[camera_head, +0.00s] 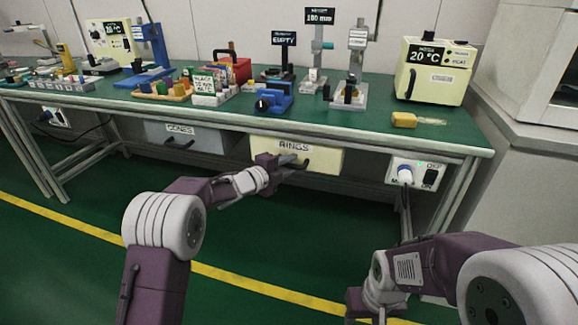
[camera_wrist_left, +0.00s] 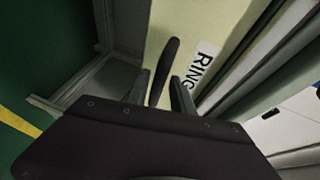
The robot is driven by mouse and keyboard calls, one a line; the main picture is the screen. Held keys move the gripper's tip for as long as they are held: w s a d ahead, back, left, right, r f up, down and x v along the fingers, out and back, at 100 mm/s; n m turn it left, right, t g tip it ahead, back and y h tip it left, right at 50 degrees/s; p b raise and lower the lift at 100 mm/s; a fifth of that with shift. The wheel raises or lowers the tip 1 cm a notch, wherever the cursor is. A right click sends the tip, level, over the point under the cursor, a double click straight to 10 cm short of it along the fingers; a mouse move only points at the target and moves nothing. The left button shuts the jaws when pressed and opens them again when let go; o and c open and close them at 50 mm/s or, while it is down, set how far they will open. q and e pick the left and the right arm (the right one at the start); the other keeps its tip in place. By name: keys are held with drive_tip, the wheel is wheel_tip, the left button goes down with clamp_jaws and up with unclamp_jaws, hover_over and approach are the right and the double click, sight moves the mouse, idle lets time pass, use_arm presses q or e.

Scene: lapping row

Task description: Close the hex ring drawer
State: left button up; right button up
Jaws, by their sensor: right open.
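The cream drawer labelled RINGS (camera_head: 270,152) hangs under the bench, with a dark handle on its front. Its front and label also show in the left wrist view (camera_wrist_left: 200,66). How far it stands out is hard to tell. My left gripper (camera_head: 299,162) is at this front. In the left wrist view the black handle (camera_wrist_left: 166,66) lies between its two fingers (camera_wrist_left: 162,92), which look apart, with some gap beside the handle. My right gripper (camera_head: 366,304) is low at the bottom edge, partly cut off, open and away from the drawer.
A grey CONES drawer (camera_head: 185,137) hangs left of the cream one. A switch box (camera_head: 417,176) is to the right. The green bench top (camera_head: 345,122) carries several devices, blocks and a yellow brush. The floor in front is clear.

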use_arm(q)
drive_tip(key=shift+f, duration=0.1)
drive_tip(key=p+v, duration=0.3)
drive_tip(key=v, duration=0.6)
drive_tip(key=shift+p, duration=0.3)
